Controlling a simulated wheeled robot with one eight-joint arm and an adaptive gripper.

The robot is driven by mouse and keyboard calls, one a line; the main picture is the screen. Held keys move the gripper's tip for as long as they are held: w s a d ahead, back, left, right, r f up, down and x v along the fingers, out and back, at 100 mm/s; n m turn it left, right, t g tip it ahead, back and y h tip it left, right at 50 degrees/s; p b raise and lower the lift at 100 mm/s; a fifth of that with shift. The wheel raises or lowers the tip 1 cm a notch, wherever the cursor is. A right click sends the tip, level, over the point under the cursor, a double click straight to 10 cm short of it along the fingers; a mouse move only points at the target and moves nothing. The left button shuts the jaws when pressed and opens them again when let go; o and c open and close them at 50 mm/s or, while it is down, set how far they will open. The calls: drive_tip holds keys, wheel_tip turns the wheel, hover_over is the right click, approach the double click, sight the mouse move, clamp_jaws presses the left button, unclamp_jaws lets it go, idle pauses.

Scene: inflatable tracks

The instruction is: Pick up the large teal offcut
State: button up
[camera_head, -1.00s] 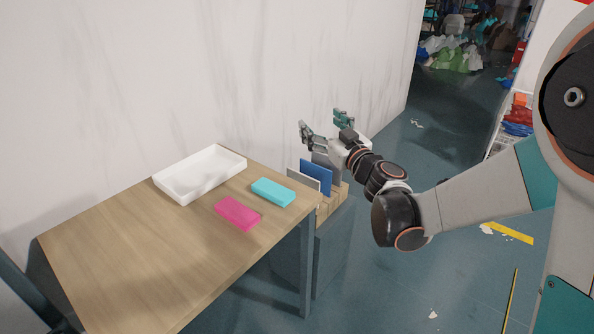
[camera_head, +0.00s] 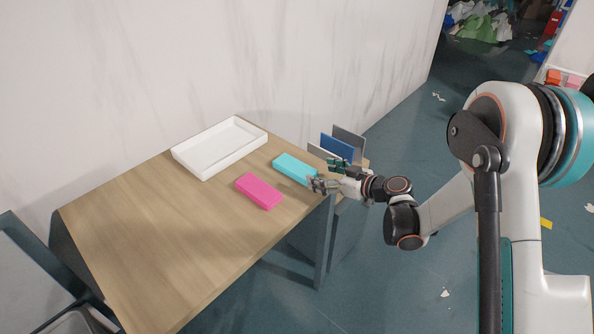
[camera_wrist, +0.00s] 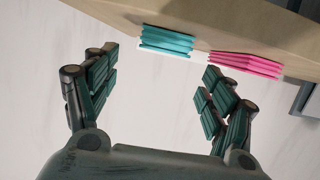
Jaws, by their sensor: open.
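The teal offcut (camera_head: 293,168), a flat block, lies on the wooden table (camera_head: 170,240) near its right end. It also shows in the wrist view (camera_wrist: 166,42), at the upper middle beyond the fingertips. My gripper (camera_head: 322,175) is at the table's right edge, just right of the teal offcut. Its near finger looks close to the block's right end; I cannot tell whether they touch. In the wrist view, my gripper (camera_wrist: 158,65) has its fingers spread, with nothing between them.
A pink block (camera_head: 260,191) lies just left of and nearer than the teal one. An empty white tray (camera_head: 215,160) stands behind them by the wall. Upright grey and blue panels (camera_head: 337,146) stand in a holder beyond my gripper. The table's left part is clear.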

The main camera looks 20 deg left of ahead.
sight(296, 167)
drive_tip(key=x, duration=0.4)
drive_tip(key=shift+b, duration=0.4)
drive_tip(key=b+x, duration=0.2)
drive_tip(key=x, duration=0.2)
drive_tip(key=shift+a+f, duration=0.1)
drive_tip(key=shift+a, duration=0.25)
drive_tip(key=shift+w+a, duration=0.15)
drive_tip(key=shift+a, duration=0.2)
drive_tip(key=c, duration=1.2)
